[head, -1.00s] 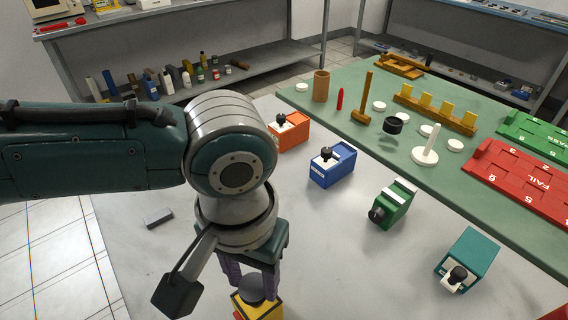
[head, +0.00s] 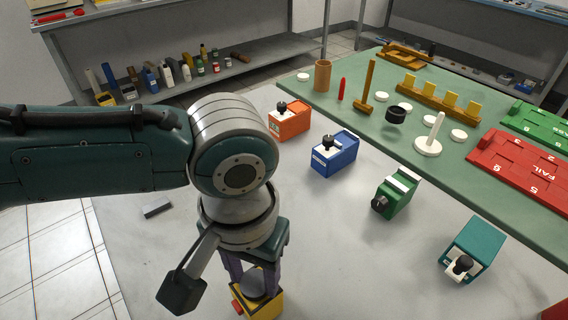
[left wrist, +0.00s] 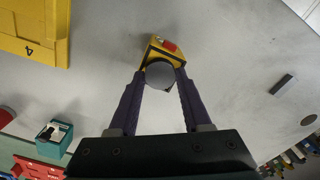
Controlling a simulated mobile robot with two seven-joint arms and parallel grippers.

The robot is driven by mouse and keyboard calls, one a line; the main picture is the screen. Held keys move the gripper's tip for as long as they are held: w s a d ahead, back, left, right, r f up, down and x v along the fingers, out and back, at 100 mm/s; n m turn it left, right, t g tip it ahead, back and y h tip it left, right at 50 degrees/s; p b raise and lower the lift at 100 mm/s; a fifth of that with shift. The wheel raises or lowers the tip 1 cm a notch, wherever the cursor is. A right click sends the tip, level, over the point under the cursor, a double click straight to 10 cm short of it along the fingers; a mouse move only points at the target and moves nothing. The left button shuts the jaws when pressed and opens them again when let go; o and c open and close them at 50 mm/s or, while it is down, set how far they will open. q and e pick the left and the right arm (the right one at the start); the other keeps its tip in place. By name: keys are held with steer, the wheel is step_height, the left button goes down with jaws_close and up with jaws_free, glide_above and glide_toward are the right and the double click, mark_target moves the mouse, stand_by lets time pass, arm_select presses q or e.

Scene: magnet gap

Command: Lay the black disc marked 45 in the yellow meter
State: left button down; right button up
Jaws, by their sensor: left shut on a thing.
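My left gripper (head: 257,278) is shut on a round dark grey disc (head: 257,284), low at the bottom of the head view. The disc also shows between the fingertips in the left wrist view (left wrist: 160,74). No number can be read on it. The yellow meter (head: 266,304) is right under the disc, partly hidden by it and by the fingers. It has a red part, and it shows just beyond the fingertips in the left wrist view (left wrist: 152,50). I cannot tell whether the disc touches the meter. My right gripper is not in view.
Orange (head: 290,124), blue (head: 334,156), green (head: 398,195) and teal (head: 474,245) boxes stand to the right on the grey table. A small grey block (head: 156,208) lies left. The green mat (head: 400,155) holds a red FAIL tray (head: 520,172). The table between is clear.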

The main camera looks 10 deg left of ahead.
arm_select(q)
steer(key=shift+f, duration=0.2)
stand_by(0.4)
steer(key=shift+c, duration=1.4)
jaws_free()
steer(key=shift+c, duration=0.3)
steer(key=c, duration=0.4)
steer(key=shift+c, duration=0.2)
step_height(320, 180, up, 5)
steer(key=p, duration=0.5)
steer(key=shift+f, duration=0.2)
